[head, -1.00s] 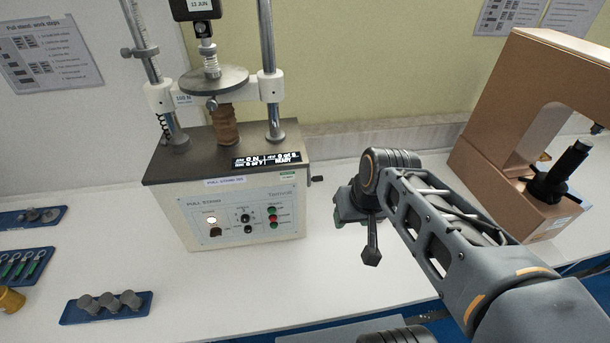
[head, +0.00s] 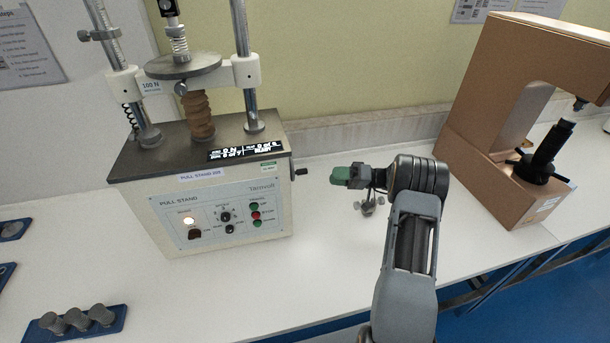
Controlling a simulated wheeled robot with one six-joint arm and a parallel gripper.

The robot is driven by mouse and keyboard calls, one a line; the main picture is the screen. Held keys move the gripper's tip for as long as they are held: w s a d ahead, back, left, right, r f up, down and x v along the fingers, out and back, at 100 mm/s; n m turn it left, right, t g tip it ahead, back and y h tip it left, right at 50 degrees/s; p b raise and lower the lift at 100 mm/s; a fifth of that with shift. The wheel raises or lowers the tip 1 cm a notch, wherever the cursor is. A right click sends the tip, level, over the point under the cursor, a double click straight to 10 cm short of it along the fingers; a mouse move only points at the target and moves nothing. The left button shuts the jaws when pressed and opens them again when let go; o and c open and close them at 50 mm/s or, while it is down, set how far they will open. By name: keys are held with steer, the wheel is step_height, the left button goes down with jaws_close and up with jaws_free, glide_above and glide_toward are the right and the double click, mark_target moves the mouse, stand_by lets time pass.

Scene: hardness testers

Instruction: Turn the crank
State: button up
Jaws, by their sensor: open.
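The crank (head: 301,172) is a small dark handle on the right side of the pull stand (head: 190,185), a grey-topped box with a pale front panel. My gripper (head: 340,176) is to the right of the crank, with its green-tipped end pointing left toward it. A gap shows between the fingertips and the crank, and nothing is held. The gripper is open, though its fingers overlap in this side-on view.
The brown tester (head: 490,110) with a black handwheel stands on the right. A blue tray (head: 112,330) with grey cylinders lies at the lower left. The white bench in front of the pull stand is clear.

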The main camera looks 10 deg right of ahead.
mark_target(305, 171)
step_height(305, 171, down, 3)
steer(key=d+t+y, duration=0.1)
steer(key=d+t, duration=0.1)
steer(key=d, duration=0.1)
steer(key=p+x, duration=0.1)
steer(key=x, duration=0.3)
steer(key=p+x, duration=0.2)
steer(key=x, duration=0.3)
steer(key=p+x, duration=0.1)
steer(key=x, duration=0.4)
steer(key=shift+w+d, duration=0.2)
steer(key=shift+w, duration=0.1)
jaws_close()
